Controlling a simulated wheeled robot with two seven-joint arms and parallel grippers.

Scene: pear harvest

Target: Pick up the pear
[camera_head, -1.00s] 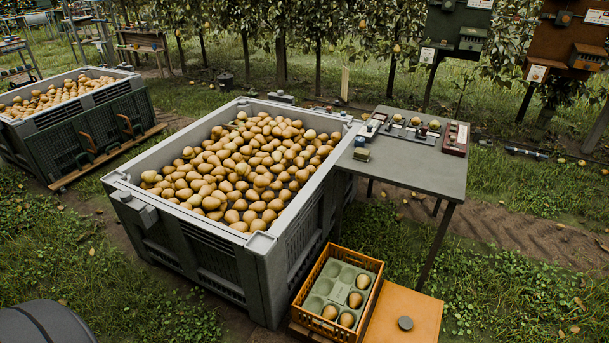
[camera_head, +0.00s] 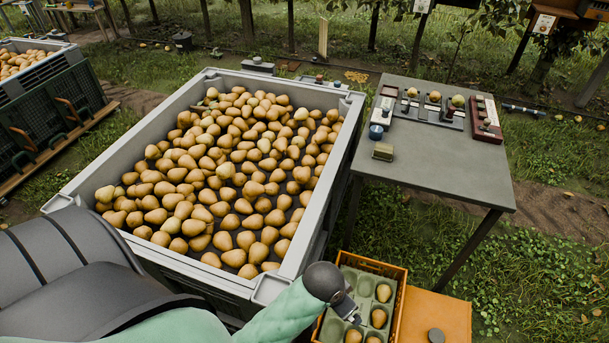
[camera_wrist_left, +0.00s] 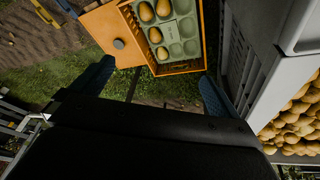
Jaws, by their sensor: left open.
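Many yellow-brown pears (camera_head: 215,165) fill the large grey bin (camera_head: 75,190). More pears (camera_head: 383,292) sit in cups of a green tray (camera_head: 362,281) inside an orange crate (camera_head: 399,308) beside the bin; this crate also shows in the left wrist view (camera_wrist_left: 178,69). There, several pears (camera_wrist_left: 155,34) sit in the tray's cups and other cups are empty. My left gripper (camera_head: 346,308) is over the tray area in the head view, its fingers partly hidden. In the left wrist view my left gripper (camera_wrist_left: 155,74) is open and empty, with the crate beyond its fingertips. My right gripper is out of view.
A grey table (camera_head: 450,165) with small devices and a few pears stands right of the bin. An orange lid-like panel (camera_head: 448,312) with a dark knob lies beside the crate. Another bin (camera_head: 45,110) of pears stands at far left. Grass is open on the right.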

